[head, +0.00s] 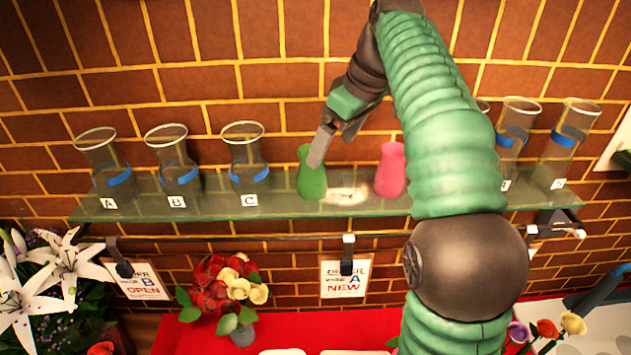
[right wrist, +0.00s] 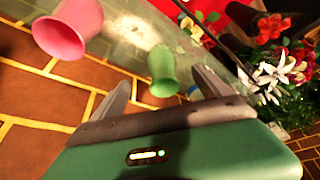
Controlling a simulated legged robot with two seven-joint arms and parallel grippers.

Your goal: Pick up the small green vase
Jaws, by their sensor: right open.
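The small green vase (head: 312,183) stands upright on the glass shelf (head: 280,208), between glass vase C and a pink vase (head: 390,171). My right gripper (head: 322,150) is at the vase's upper part in the head view, and one finger covers part of its rim and side. In the right wrist view the green vase (right wrist: 163,70) shows beyond and between the two spread fingers of my right gripper (right wrist: 160,80). The fingers are open and hold nothing. I cannot tell whether a finger touches the vase. My left gripper is not in view.
Clear glass vases A (head: 112,175), B (head: 177,170) and C (head: 247,165) stand left on the shelf. More glass vases (head: 513,130) stand at the right, partly behind my arm. A brick wall (head: 230,60) is behind. A rail with order cards (head: 345,278) hangs below.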

